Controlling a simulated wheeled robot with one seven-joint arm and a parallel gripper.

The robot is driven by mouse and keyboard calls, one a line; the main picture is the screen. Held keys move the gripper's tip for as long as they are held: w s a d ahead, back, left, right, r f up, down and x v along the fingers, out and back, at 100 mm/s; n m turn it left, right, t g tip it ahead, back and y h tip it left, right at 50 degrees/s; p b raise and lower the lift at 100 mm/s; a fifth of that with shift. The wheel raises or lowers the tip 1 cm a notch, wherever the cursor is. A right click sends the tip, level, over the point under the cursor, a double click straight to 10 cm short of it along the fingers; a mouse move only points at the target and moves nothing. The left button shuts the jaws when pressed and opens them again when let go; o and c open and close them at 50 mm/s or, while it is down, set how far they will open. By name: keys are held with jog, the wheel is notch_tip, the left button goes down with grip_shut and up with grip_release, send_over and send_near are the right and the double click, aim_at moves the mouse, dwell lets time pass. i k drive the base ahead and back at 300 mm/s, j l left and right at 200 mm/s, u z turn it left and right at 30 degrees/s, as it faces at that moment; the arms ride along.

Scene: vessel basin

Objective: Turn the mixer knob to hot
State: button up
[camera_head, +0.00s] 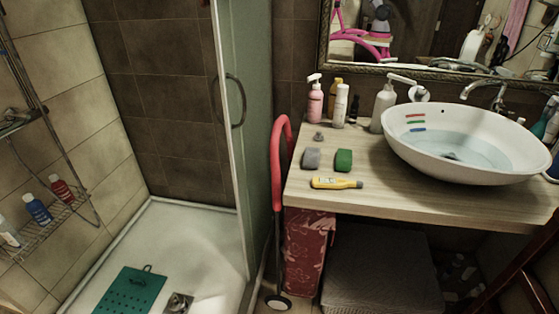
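A white oval vessel basin (398,150) stands on the right part of a wooden counter and holds clear water. A chrome spout (490,88) reaches over its back rim from the mirror side. I cannot clearly make out the mixer knob or its setting. A small pale round piece (419,94) sits behind the basin's left rim, but I cannot tell what it is. Short red, green and blue stripes (415,122) show on the basin's inner left wall. My gripper is not in view.
The counter (400,197) bears several bottles along the back, a grey block (312,158), a green block (343,160) and a yellow tube (336,183). A red-handled trolley (275,170) stands at its left end. A glass shower door (240,130) is farther left.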

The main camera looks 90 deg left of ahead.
aim_at(421, 92)
jog(key=u, duration=2.75)
